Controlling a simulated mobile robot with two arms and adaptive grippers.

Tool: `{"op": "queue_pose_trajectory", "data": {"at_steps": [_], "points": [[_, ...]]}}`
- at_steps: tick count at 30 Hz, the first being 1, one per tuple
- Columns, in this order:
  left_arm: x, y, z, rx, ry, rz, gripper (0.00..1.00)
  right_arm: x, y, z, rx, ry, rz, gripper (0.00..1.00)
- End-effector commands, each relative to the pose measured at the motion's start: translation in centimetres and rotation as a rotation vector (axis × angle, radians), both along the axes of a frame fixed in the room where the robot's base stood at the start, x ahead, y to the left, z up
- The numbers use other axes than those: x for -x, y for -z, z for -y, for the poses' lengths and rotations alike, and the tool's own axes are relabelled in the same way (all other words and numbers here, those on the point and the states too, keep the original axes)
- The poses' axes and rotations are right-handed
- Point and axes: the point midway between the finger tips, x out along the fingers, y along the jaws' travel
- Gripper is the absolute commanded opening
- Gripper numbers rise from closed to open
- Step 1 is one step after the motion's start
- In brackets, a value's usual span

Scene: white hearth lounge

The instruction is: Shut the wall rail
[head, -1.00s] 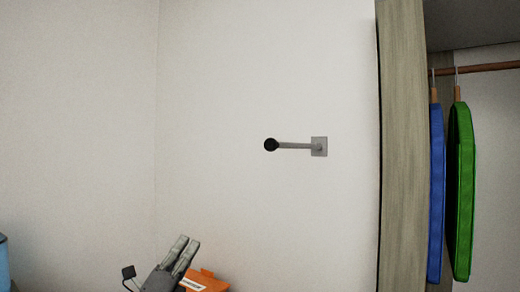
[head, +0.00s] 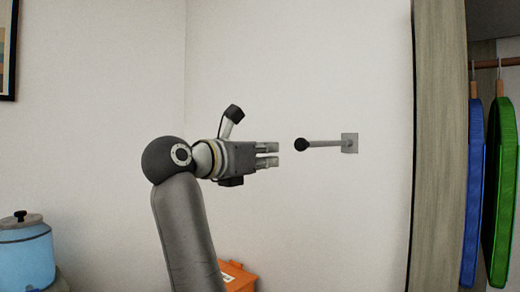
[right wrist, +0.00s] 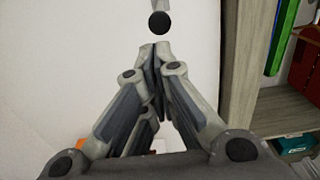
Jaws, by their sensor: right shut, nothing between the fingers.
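The wall rail (head: 325,143) is a thin grey rod with a dark round knob at its free end and a square grey plate on the white wall. It sticks out from the wall, its knob toward the left in the head view. My right gripper (head: 278,154) points right, its tips a little left of the knob and apart from it in the picture. In the right wrist view the fingers (right wrist: 155,48) are closed together and empty, with the knob of the rail (right wrist: 159,22) just beyond the tips. My left gripper is not in view.
A wooden cabinet side (head: 438,150) stands right of the rail, with a blue hanging item (head: 473,190) and a green one (head: 502,190) inside. An orange box (head: 238,277) and a blue lidded pot (head: 25,255) are low down. The wall around the rail is clear.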

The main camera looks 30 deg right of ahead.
Motion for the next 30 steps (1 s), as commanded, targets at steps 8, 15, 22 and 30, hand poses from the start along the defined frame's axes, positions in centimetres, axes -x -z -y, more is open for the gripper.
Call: {"op": "queue_pose_trajectory", "data": {"at_steps": [8, 15, 22, 30], "points": [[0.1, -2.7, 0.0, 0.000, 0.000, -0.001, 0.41, -2.2, -0.5, 5.5, 0.003, 0.005, -0.001, 0.00], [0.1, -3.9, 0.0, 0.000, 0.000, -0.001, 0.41, -3.2, -0.2, 7.8, 0.003, 0.003, -0.001, 0.00], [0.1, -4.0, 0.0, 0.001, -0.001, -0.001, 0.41, -3.5, 0.0, 8.3, 0.003, 0.000, -0.001, 0.00], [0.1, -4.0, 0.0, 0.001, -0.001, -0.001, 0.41, -3.5, 0.0, 8.4, 0.002, 0.001, -0.001, 0.00]]}}
